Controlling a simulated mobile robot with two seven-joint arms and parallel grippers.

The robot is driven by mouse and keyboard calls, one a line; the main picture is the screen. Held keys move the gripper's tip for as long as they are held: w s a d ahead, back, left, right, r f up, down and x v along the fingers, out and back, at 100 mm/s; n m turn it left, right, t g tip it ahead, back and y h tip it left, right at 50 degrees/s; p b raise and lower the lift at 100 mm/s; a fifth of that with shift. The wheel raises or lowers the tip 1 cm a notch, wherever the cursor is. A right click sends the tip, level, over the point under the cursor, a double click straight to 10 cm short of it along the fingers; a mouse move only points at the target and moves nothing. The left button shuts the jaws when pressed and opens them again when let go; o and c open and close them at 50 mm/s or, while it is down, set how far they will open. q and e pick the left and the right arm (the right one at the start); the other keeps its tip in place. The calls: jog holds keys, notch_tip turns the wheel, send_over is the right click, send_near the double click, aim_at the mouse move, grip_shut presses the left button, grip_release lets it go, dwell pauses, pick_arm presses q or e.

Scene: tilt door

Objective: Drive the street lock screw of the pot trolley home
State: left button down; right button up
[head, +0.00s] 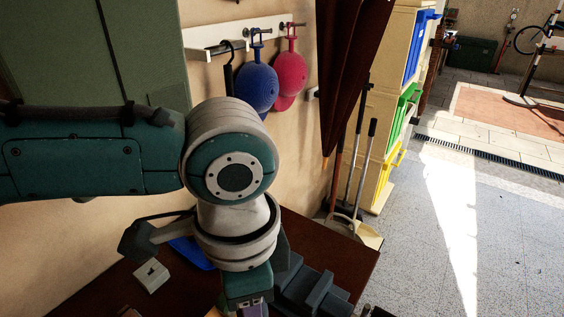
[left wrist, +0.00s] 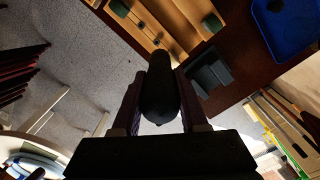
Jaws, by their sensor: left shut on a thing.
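My left gripper (head: 250,308) points down over the dark brown bench top at the bottom of the head view, where its tips are cut off. In the left wrist view my left gripper (left wrist: 157,78) is shut on a dark, rounded handle (left wrist: 160,95), held between its two fingers. The handle is seen nearly end-on, so the rest of the tool is hidden. I cannot make out the pot trolley or its street lock screw in either view. My right gripper is not in view.
A blue tray (left wrist: 291,28), a dark grey block-like fixture (head: 312,292) and a small pale block (head: 151,276) are on the bench (head: 345,262). Caps (head: 257,87) hang on the wall. Paved floor (head: 400,260) is open at right.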

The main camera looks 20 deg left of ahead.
pick_arm(q)
jog(key=shift+s+d+f+m, duration=0.15)
jog(key=shift+s+f+m, duration=0.15)
jog(key=shift+f, duration=0.15)
jog(key=shift+s+d+f+m, duration=0.15)
jog(key=shift+f+m, duration=0.15)
jog(key=shift+f, duration=0.1)
jog(key=shift+r, duration=0.1)
jog(key=shift+a+p, duration=0.1)
jog(key=shift+p, duration=0.2)
jog(key=shift+f+b, duration=2.55)
jog(key=shift+f, duration=1)
jog(key=shift+f, duration=0.2)
